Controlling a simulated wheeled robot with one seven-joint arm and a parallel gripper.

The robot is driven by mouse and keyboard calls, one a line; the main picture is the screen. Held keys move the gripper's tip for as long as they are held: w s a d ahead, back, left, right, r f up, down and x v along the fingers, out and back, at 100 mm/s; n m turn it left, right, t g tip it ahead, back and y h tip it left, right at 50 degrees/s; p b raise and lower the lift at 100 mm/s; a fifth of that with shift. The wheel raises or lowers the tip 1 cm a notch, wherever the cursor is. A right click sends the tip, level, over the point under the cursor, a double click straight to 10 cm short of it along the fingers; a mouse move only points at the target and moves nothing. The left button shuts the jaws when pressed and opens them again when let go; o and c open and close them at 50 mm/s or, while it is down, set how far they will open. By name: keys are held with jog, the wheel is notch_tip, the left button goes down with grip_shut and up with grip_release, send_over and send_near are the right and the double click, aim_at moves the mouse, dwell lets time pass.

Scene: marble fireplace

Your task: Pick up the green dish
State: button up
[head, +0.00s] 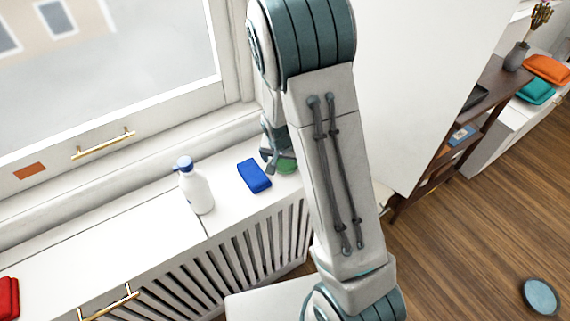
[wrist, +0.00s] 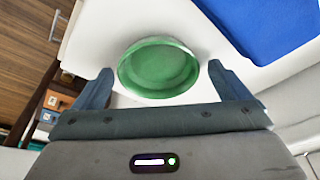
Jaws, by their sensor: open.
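The green dish (wrist: 158,68) is a round, shallow bowl lying on a white surface. In the wrist view it sits just ahead of my gripper (wrist: 160,78), with one open finger on each side of it. I cannot tell whether the fingers touch its rim. In the head view only part of the green dish (head: 286,166) shows, on the white sill beside my arm. My gripper (head: 275,160) is over it there, and my arm hides much of both.
A blue cloth-like block (head: 254,176) lies close to the left of the dish. A white spray bottle (head: 195,187) with a blue top stands farther left on the sill. The window frame (head: 120,115) rises behind. A dark wooden shelf (head: 465,125) stands to the right.

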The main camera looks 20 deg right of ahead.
jog(key=c, duration=1.1)
jog(key=shift+o, duration=0.2)
jog(key=shift+r, duration=0.1)
